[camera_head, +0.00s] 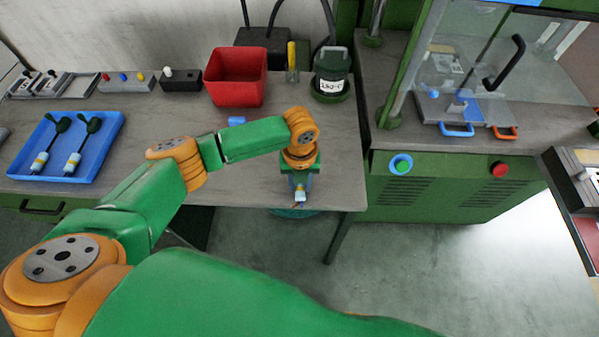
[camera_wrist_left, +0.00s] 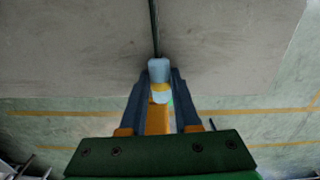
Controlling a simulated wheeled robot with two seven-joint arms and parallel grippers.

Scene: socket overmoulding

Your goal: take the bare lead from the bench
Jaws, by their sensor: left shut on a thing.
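My left gripper (camera_head: 300,190) is at the front edge of the bench (camera_head: 235,170), pointing down. In the left wrist view its two dark fingers (camera_wrist_left: 159,92) are shut on the bare lead (camera_wrist_left: 159,70). The lead's end is a pale blue-white block with a yellow band, and a dark cable runs from it up the picture. In the head view only a small pale and yellow part of the lead (camera_head: 300,196) shows between the fingers. My right gripper is not in view.
A blue tray (camera_head: 112,128) with two dark green leads lies at the left of the bench. The green press (camera_head: 440,185) is at the right.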

